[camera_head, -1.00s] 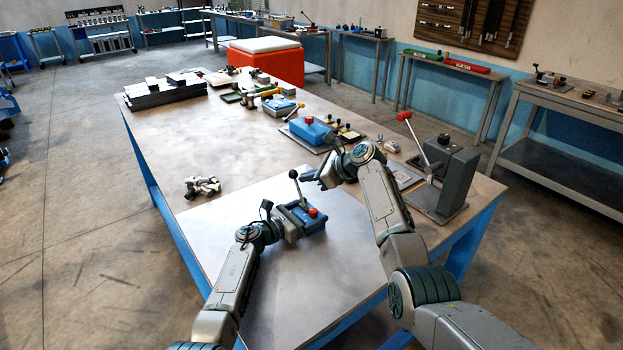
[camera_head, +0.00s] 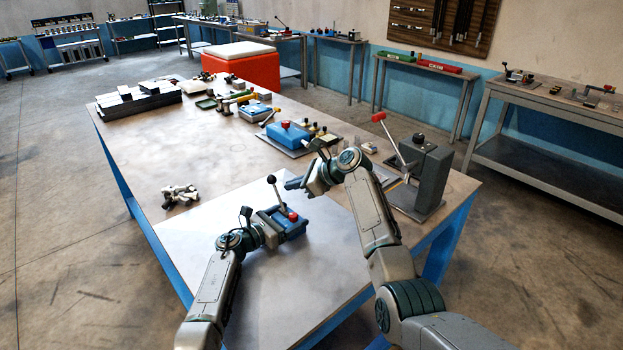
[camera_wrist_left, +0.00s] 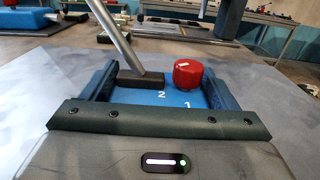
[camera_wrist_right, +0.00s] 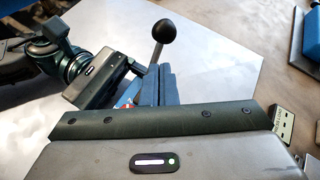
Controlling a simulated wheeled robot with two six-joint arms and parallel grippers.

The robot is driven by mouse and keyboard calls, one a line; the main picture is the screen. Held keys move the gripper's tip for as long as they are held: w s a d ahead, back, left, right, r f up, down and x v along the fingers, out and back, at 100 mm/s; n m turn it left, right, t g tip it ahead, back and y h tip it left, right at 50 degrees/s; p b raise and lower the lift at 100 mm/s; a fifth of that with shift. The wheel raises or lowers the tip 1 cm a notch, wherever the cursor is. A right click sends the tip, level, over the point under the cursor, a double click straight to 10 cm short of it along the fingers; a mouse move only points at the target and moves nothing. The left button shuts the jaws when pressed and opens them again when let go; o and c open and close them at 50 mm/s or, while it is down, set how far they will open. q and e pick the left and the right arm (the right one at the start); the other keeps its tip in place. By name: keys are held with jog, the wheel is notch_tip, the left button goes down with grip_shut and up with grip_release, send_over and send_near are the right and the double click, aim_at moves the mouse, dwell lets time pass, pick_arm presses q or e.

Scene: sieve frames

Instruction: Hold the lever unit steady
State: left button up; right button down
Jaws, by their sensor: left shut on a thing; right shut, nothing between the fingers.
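The lever unit (camera_head: 296,227) is a blue box with a red knob (camera_head: 293,216) and a tilted metal lever (camera_head: 277,191) ending in a black ball. It rests on the pale board on the table. My left gripper (camera_head: 278,226) is shut on the unit's body, one finger at each side in the left wrist view (camera_wrist_left: 160,92), where the numbers 1 and 2 show on its blue top. My right gripper (camera_head: 291,184) is shut and empty, close to the lever's ball end. The right wrist view shows the ball (camera_wrist_right: 164,31) beyond that gripper, apparently not held.
A grey block with a red-tipped lever (camera_head: 431,178) stands right of my right arm. Behind are a blue box (camera_head: 287,133) on a plate and several small parts. Small metal pieces (camera_head: 180,195) lie at the left. The pale board (camera_head: 200,218) is mostly clear.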

pick_arm(q)
jog(key=o, duration=1.6)
pick_arm(e)
jog(key=f+v, duration=0.1)
jog(key=v, duration=1.1)
jog(key=shift+d, duration=0.4)
jog(key=shift+f, duration=0.1)
